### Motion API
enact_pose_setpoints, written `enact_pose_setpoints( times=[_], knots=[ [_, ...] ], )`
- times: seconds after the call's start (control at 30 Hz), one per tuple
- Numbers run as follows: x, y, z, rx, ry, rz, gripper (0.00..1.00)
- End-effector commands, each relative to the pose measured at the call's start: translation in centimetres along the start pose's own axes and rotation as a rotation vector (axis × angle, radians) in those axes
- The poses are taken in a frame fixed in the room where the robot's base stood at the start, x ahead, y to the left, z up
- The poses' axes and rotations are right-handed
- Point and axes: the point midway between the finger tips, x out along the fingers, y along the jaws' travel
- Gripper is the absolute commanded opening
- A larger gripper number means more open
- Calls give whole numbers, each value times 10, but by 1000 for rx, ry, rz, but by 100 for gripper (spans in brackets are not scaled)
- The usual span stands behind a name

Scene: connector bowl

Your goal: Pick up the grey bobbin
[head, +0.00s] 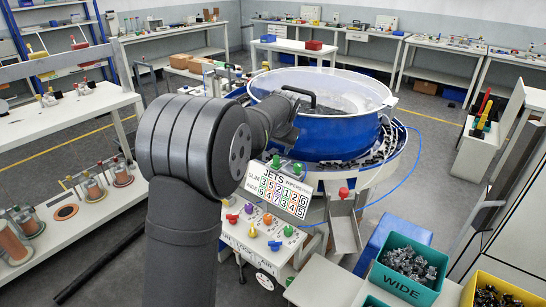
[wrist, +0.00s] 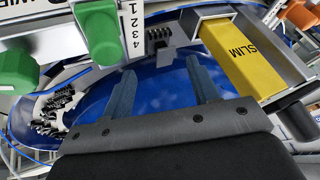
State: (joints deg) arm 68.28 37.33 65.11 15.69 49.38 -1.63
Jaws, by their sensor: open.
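I cannot make out with certainty which thing is the grey bobbin. Several spools stand on the white bench at the left of the head view, among them a greyish one (head: 30,223) and a copper-wound one (head: 11,242). No bobbin is clear in the wrist view. In the head view my arm reaches to the bowl and hides most of the gripper.
The big blue bowl (head: 335,135) stands ahead, with a panel of coloured knobs (head: 265,232) in front. A yellow SLIM block (wrist: 245,55) and a green knob (wrist: 97,35) are close to my fingers. A green WIDE bin (head: 405,288) holds dark connectors at the lower right.

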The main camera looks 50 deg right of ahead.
Motion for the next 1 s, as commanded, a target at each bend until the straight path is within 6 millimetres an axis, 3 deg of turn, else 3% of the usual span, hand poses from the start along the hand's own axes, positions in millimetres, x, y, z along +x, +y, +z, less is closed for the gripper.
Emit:
enact_pose_setpoints(
  times=[0.2, 0.43, 0.47, 0.7, 1.0],
  knots=[
    [33, -3, 3, 0, -3, 0, 55],
    [36, -3, 2, 0, -1, 0, 55],
    [36, -3, 2, 0, -1, 0, 53],
    [36, -3, 2, 0, -1, 0, 6],
    [36, -3, 2, 0, -2, 0, 3]
  ],
)
